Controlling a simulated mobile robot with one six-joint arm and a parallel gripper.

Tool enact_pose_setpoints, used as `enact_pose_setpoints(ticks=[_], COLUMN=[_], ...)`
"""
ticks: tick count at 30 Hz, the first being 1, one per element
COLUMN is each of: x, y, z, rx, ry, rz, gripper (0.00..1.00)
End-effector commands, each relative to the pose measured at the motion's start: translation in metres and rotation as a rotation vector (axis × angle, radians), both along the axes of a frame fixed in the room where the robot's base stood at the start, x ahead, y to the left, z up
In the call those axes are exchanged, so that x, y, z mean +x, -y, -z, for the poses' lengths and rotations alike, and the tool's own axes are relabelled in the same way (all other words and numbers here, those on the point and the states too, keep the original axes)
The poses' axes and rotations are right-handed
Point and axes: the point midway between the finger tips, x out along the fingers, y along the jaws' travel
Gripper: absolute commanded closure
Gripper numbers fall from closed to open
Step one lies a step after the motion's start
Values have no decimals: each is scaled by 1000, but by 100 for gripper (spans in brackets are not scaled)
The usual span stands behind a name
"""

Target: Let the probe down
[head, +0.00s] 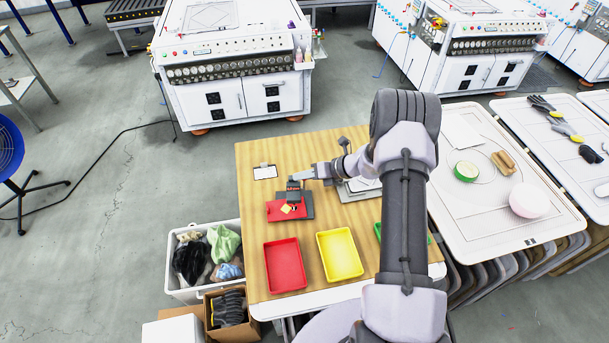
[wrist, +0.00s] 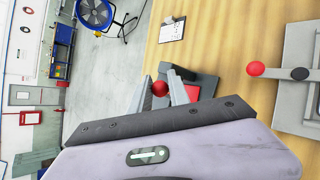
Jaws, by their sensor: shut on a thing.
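My gripper (wrist: 163,88) is shut on a small red ball knob (wrist: 159,89), which sits between its fingertips in the wrist view. In the head view my gripper (head: 297,177) is at the top of a small gantry with a dark upright block (head: 293,190) on a grey base (head: 308,208). A red plate (head: 275,211) with a yellow piece (head: 288,209) lies at its foot.
A second grey fixture (wrist: 300,115) with a red ball lever (wrist: 255,69) stands to the right. A clipboard (head: 265,172) lies at the back left. A red tray (head: 285,265) and a yellow tray (head: 340,254) are in front; a green tray (head: 378,232) is partly hidden by my arm.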

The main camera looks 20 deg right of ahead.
Motion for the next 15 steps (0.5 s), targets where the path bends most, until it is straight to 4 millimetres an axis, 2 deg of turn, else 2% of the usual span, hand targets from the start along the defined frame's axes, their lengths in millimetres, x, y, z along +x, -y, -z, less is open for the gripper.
enact_pose_setpoints(ticks=[1, 8, 9, 11, 15], x=[-3, -4, -4, -3, -2], y=[-2, -2, -2, -2, -1], z=[5, 5, 5, 5, 3], rx=[0, 1, 1, 1, 1], ry=[-10, -10, -10, -9, -6], rz=[-3, -4, -4, -3, -2], gripper=[100, 100, 70, 58, 57])
